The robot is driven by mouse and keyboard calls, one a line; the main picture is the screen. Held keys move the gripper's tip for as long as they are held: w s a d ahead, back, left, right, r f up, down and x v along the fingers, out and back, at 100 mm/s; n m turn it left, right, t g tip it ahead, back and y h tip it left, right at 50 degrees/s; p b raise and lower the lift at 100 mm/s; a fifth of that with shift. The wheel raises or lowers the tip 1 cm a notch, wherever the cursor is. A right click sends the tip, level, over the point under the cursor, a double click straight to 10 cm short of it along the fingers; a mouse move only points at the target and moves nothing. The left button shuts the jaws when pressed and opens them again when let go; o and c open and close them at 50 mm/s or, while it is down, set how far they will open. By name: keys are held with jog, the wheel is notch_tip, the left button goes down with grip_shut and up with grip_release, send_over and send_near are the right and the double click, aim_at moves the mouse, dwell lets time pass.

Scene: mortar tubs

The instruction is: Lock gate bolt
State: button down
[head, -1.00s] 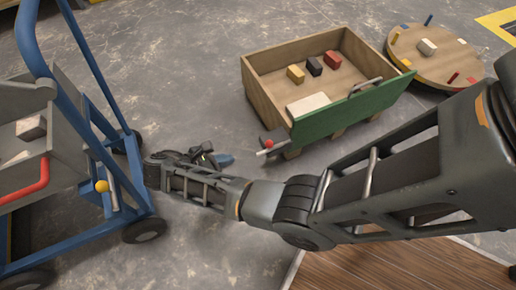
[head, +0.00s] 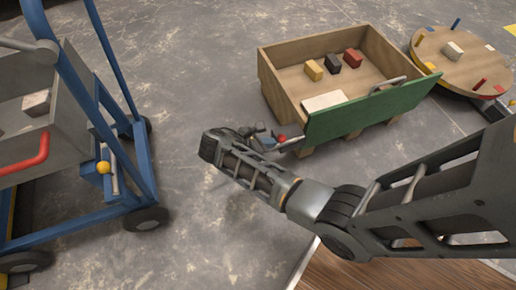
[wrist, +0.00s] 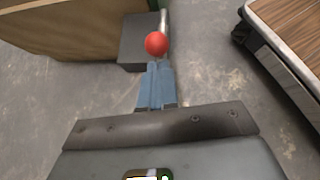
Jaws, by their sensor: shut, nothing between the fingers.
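The wooden crate (head: 290,95) has a green gate (head: 375,108) on its near side. A bolt with a red ball knob (head: 282,139) sits by the gate's left end. In the wrist view the red knob (wrist: 156,44) is in front of a dark grey block (wrist: 137,50), with a short metal rod (wrist: 163,20) beyond it. My gripper (head: 268,143) is at the knob in the head view. In the wrist view its blue fingers (wrist: 158,68) are together and empty, their tips just short of or touching the knob; I cannot tell which.
A blue-framed cart (head: 120,165) with a grey tub (head: 65,130) and a yellow-knobbed bolt (head: 103,167) stands left. A round board (head: 480,65) with pegs is at the far right. A wood-topped platform (head: 400,270) is at the bottom. Floor between cart and crate is clear.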

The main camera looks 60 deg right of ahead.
aim_at(285, 138)
jog(key=shift+s+d, duration=0.15)
jog(key=shift+d, duration=0.15)
jog(key=shift+d+r, duration=0.1)
jog(key=shift+r, duration=0.05)
jog(key=s+d+p, duration=0.1)
jog(key=p, duration=0.1)
jog(key=s+d+p, duration=0.1)
jog(key=d, duration=0.1)
jog(key=shift+s+r+p, duration=0.1)
jog(key=shift+r+p, duration=0.1)
jog(key=shift+p, duration=0.2)
jog(key=shift+s+d+f, duration=0.3)
jog(key=shift+s+d, duration=0.05)
jog(key=shift+d, duration=0.2)
